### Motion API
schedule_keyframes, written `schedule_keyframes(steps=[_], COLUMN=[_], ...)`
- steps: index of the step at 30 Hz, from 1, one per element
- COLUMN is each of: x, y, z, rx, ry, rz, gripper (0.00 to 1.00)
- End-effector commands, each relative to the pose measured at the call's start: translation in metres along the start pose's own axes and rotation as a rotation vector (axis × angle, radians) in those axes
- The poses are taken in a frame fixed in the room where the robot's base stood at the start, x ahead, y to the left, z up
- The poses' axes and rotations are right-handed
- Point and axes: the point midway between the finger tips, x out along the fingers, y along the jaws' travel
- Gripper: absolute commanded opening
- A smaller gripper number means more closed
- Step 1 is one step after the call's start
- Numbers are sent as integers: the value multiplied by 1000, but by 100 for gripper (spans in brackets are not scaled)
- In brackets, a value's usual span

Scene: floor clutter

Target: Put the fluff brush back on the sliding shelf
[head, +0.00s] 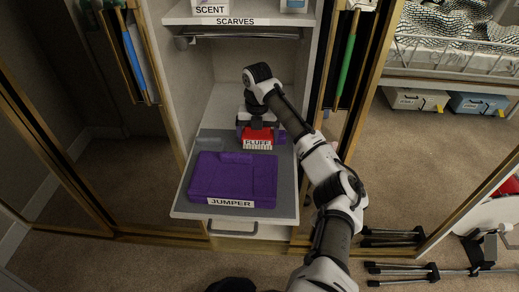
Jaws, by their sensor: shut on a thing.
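The fluff brush (258,142) is red with a white label reading FLUFF. My gripper (257,125) is shut on it from above, and the gripper hides its upper part. The brush is over the back right part of the grey sliding shelf (180,208), which is pulled out of the wardrobe. I cannot tell whether the brush touches the shelf. A folded purple jumper (234,178) lies on the front of the shelf, just in front of the brush, with a JUMPER label at the shelf's front.
A fixed shelf (240,21) labelled SCARVES and a rail (245,36) are above. Wardrobe doors with gold frames stand open on both sides. A grey patch of the sliding shelf at the back left (211,144) looks bare. Storage boxes (415,99) stand at the right.

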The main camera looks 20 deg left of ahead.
Motion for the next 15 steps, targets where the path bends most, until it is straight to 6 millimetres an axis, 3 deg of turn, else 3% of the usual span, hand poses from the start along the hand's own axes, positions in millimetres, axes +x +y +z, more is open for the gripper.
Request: schedule_keyframes(steps=[15], x=[52], y=[0], z=[0], rx=[0], ry=[-2], rz=[0], gripper=[69])
